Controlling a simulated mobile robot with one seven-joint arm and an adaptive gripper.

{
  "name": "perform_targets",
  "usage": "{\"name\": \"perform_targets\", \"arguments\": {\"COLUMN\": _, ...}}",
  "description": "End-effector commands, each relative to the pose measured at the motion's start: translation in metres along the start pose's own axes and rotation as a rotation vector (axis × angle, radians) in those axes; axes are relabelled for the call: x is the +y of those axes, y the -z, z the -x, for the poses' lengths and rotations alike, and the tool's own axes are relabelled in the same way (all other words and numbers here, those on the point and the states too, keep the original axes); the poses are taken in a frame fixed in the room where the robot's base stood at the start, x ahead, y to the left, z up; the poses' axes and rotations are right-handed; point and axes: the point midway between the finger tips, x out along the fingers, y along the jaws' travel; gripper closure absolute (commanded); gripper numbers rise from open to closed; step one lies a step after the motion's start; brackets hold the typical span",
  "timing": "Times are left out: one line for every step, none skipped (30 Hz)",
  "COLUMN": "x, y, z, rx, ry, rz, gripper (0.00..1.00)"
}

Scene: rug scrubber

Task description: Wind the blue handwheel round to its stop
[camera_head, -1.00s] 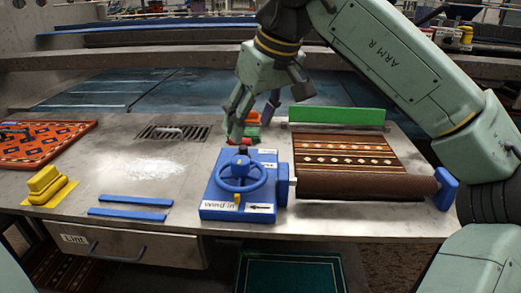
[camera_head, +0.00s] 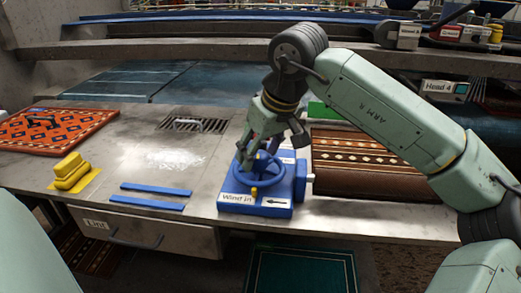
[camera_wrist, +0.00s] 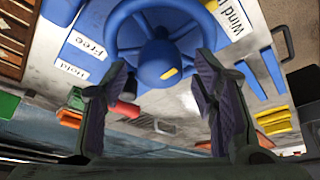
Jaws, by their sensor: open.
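The blue handwheel (camera_head: 259,170) lies on top of a blue box (camera_head: 287,190) at the bench's front edge, with a "Wind in" label and an arrow on its front. My gripper (camera_head: 247,158) is just above the wheel's far left part. Whether a finger touches the rim I cannot tell.
A patterned brown rug (camera_head: 365,165) lies right of the box, partly behind my arm. Two blue strips (camera_head: 150,197), a yellow block (camera_head: 70,172) and an orange patterned mat (camera_head: 55,128) lie to the left. A drain grate (camera_head: 193,124) is behind. The bench between is clear.

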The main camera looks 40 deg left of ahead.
Motion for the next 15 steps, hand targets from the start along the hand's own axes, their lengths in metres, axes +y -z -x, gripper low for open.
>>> {"name": "perform_targets", "arguments": {"x": -0.0001, "y": 0.0000, "z": 0.0001, "rx": 0.000, "ry": 0.000, "rz": 0.000, "gripper": 0.46}}
{"name": "perform_targets", "arguments": {"x": -0.0001, "y": 0.0000, "z": 0.0001, "rx": 0.000, "ry": 0.000, "rz": 0.000, "gripper": 0.46}}
{"name": "perform_targets", "arguments": {"x": -0.0001, "y": 0.0000, "z": 0.0002, "rx": 0.000, "ry": 0.000, "rz": 0.000, "gripper": 0.48}}
{"name": "perform_targets", "arguments": {"x": -0.0001, "y": 0.0000, "z": 0.0002, "rx": 0.000, "ry": 0.000, "rz": 0.000, "gripper": 0.50}}
{"name": "perform_targets", "arguments": {"x": -0.0001, "y": 0.0000, "z": 0.0002, "rx": 0.000, "ry": 0.000, "rz": 0.000, "gripper": 0.52}}
{"name": "perform_targets", "arguments": {"x": -0.0001, "y": 0.0000, "z": 0.0003, "rx": 0.000, "ry": 0.000, "rz": 0.000, "gripper": 0.54}}
{"name": "perform_targets", "arguments": {"x": -0.0001, "y": 0.0000, "z": 0.0003, "rx": 0.000, "ry": 0.000, "rz": 0.000, "gripper": 0.56}}
{"name": "perform_targets", "arguments": {"x": -0.0001, "y": 0.0001, "z": 0.0004, "rx": 0.000, "ry": 0.000, "rz": 0.000, "gripper": 0.58}}
{"name": "perform_targets", "arguments": {"x": -0.0001, "y": 0.0001, "z": 0.0004, "rx": 0.000, "ry": 0.000, "rz": 0.000, "gripper": 0.61}}
{"name": "perform_targets", "arguments": {"x": -0.0001, "y": 0.0001, "z": 0.0004, "rx": 0.000, "ry": 0.000, "rz": 0.000, "gripper": 0.63}}
{"name": "perform_targets", "arguments": {"x": -0.0001, "y": 0.0000, "z": 0.0004, "rx": 0.000, "ry": 0.000, "rz": 0.000, "gripper": 0.65}}
{"name": "perform_targets", "arguments": {"x": -0.0001, "y": 0.0001, "z": 0.0005, "rx": 0.000, "ry": 0.000, "rz": 0.000, "gripper": 0.68}}
{"name": "perform_targets", "arguments": {"x": -0.0001, "y": 0.0000, "z": 0.0005, "rx": 0.000, "ry": 0.000, "rz": 0.000, "gripper": 0.70}}
{"name": "perform_targets", "arguments": {"x": -0.0001, "y": 0.0001, "z": 0.0005, "rx": 0.000, "ry": 0.000, "rz": 0.000, "gripper": 0.72}}
{"name": "perform_targets", "arguments": {"x": 0.0000, "y": 0.0001, "z": 0.0005, "rx": 0.000, "ry": 0.000, "rz": 0.000, "gripper": 0.74}}
